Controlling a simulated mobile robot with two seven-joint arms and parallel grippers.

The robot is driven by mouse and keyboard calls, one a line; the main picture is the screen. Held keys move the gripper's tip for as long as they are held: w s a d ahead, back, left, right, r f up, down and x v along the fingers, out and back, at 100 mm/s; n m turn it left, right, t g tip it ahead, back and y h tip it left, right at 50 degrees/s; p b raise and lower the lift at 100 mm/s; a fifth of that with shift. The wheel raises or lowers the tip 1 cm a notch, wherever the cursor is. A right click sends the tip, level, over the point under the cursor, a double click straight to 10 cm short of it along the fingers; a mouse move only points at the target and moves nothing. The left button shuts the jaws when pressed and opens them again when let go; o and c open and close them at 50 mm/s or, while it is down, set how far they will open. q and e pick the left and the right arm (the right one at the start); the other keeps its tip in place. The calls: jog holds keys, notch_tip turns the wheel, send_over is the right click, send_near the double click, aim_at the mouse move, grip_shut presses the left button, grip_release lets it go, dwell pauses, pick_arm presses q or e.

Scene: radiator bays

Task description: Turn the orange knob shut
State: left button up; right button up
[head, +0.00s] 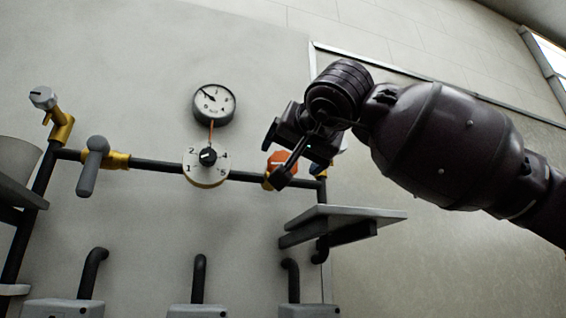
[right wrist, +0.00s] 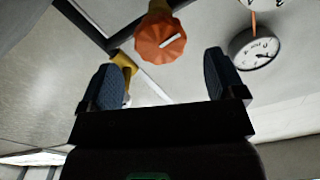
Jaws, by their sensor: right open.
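The orange knob (head: 281,160) sits on the right end of the black pipe, partly hidden behind my right gripper in the head view. In the right wrist view the orange knob (right wrist: 161,40) shows whole, with a white pointer line slanting up to the right on its face. My right gripper (head: 276,155) is open. In the right wrist view its two blue-grey fingertips (right wrist: 170,75) stand apart, with the knob beyond them and between their lines, and nothing gripped. I cannot tell the exact gap to the knob. My left gripper is not in view.
A round gauge (head: 214,104) stands above a numbered white dial (head: 206,166) left of the knob. A grey lever handle (head: 90,166) and a grey-capped yellow valve (head: 43,98) are farther left. A grey shelf (head: 345,219) juts out below the knob.

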aim_at(286, 161)
jog(key=x, duration=0.4)
jog(key=shift+p, duration=0.3)
jog(key=shift+x, duration=0.95)
jog(key=c, duration=0.9)
jog(key=shift+m, duration=0.8)
jog(key=o, duration=0.9)
jog(key=b+v, duration=0.1)
jog(key=v, duration=1)
